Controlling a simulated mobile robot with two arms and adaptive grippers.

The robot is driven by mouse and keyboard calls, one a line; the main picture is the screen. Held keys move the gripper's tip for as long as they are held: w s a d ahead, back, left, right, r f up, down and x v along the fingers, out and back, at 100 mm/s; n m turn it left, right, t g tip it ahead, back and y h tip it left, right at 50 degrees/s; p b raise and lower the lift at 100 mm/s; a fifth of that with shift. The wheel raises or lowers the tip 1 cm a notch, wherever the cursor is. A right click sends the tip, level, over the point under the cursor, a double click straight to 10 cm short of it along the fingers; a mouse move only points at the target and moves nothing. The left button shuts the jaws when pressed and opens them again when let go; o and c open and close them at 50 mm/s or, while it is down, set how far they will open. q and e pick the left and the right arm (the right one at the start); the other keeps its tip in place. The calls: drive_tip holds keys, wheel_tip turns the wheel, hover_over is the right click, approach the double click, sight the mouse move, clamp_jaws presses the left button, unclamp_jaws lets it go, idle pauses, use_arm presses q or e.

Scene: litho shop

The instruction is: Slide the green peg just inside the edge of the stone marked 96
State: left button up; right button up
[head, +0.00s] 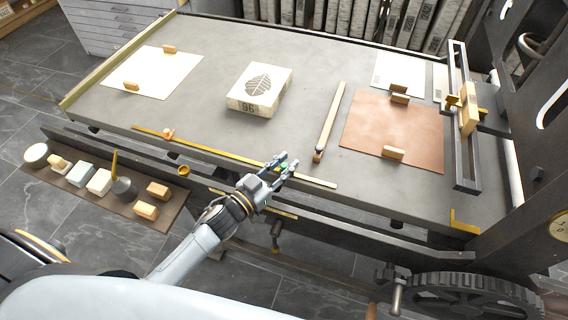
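The stone marked 96 (262,79) is a pale block with a dark leaf picture on top, lying on the grey press bed. A yellow rail (222,152) runs along the bed's front edge. The green peg (284,168) shows as a small green patch at the rail, in front of the stone and to its right. My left gripper (288,163) reaches over the front edge with a finger on each side of the peg. I cannot tell whether the fingers press on it. An orange peg (168,134) is further left on the rail. My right gripper is not in view.
A wooden bar (330,118) lies right of the stone. Beyond it are a copper-coloured sheet (375,125) and the press frame (468,120). White paper (165,72) lies at the left. A low shelf (85,190) holds small blocks and cups.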

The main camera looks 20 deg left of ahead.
sight(243, 159)
use_arm(q)
clamp_jaws()
drive_tip(key=a, duration=0.8)
drive_tip(key=a+p, duration=0.1)
drive_tip(key=a, duration=0.2)
drive_tip(key=shift+w+a+f, duration=0.2)
drive_tip(key=shift+a+f, duration=0.05)
drive_tip(key=shift+a, duration=0.15)
drive_tip(key=shift+o, duration=2.3)
unclamp_jaws()
drive_tip(key=shift+s, duration=0.1)
drive_tip(key=shift+r, duration=0.2)
